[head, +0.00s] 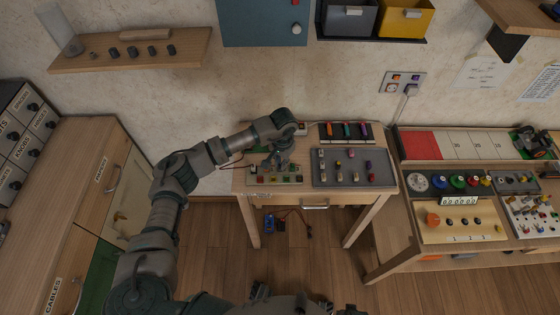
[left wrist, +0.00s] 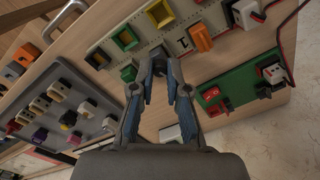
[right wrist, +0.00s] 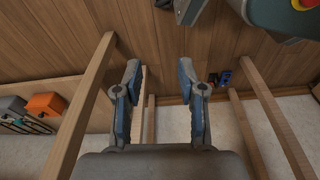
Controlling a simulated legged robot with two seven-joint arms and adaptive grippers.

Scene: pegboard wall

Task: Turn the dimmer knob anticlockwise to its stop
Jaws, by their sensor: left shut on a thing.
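The control panel (left wrist: 222,42) is a pale strip with green, yellow, white and orange parts; it lies on the small wooden table (head: 305,189) in the head view. My left gripper (left wrist: 160,60) reaches down to the panel, its fingers shut on a small dark knob (left wrist: 158,50), apparently the dimmer knob, mostly hidden between the fingertips. In the head view the left gripper (head: 277,163) stands over the panel and hides the knob; its pointer cannot be read. My right gripper (right wrist: 157,72) is open and empty, above the floor near wooden table legs.
A green circuit board (left wrist: 238,88) lies close to my left gripper. A bench with more panels (head: 460,222) stands at the right.

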